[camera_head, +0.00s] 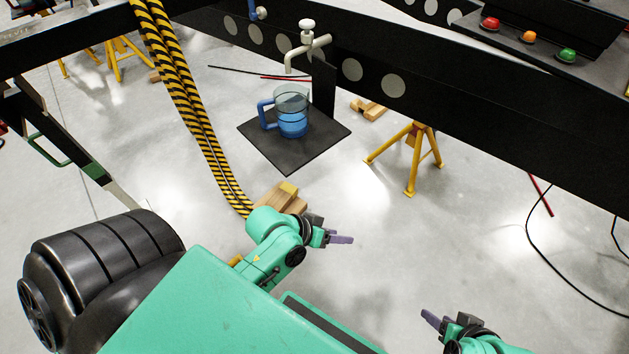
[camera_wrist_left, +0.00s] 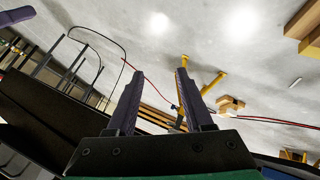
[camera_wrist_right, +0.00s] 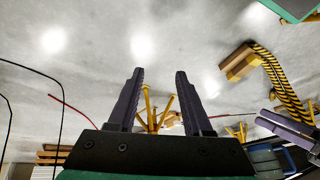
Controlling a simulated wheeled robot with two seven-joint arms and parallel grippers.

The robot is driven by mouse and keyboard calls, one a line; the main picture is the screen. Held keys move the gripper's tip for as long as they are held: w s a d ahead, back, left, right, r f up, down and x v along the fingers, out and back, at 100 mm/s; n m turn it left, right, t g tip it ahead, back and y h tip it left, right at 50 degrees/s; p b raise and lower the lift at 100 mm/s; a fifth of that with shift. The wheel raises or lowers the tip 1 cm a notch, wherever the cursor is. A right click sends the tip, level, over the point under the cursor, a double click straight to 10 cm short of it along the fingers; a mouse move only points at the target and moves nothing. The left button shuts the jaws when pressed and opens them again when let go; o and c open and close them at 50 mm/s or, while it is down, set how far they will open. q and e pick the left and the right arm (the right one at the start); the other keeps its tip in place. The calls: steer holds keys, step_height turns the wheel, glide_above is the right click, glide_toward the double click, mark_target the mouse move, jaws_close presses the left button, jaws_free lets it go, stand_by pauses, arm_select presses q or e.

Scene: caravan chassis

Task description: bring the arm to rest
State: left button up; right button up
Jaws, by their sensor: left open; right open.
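My left gripper (camera_head: 338,238) is in the lower middle of the head view, beside the wooden blocks. Its two purple fingers stand apart with nothing between them in the left wrist view (camera_wrist_left: 156,95). My right gripper (camera_head: 432,318) is at the bottom edge of the head view, to the right of the left one. Its fingers are also apart and empty in the right wrist view (camera_wrist_right: 158,95). Neither gripper touches anything that I can see.
A pitcher (camera_head: 291,122) with blue liquid stands on a dark plate (camera_head: 290,158) below a tap (camera_head: 307,50). The black chassis beam (camera_head: 480,115) crosses behind. A yellow stand (camera_head: 412,160), striped hoses (camera_head: 195,110) and wooden blocks (camera_head: 275,198) are nearby. Floor right of the grippers is mostly clear.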

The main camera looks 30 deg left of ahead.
arm_select(q)
steer(key=s+a+f+m+g+y, duration=0.2)
steer(key=s+a+m, duration=0.1)
steer(key=s, duration=0.1)
steer(key=shift+s+g+y, duration=0.35)
steer(key=shift+g+y, duration=0.05)
steer(key=shift+a+p, duration=0.2)
steer(key=shift+p, duration=0.55)
arm_select(e)
steer(key=shift+r, duration=0.1)
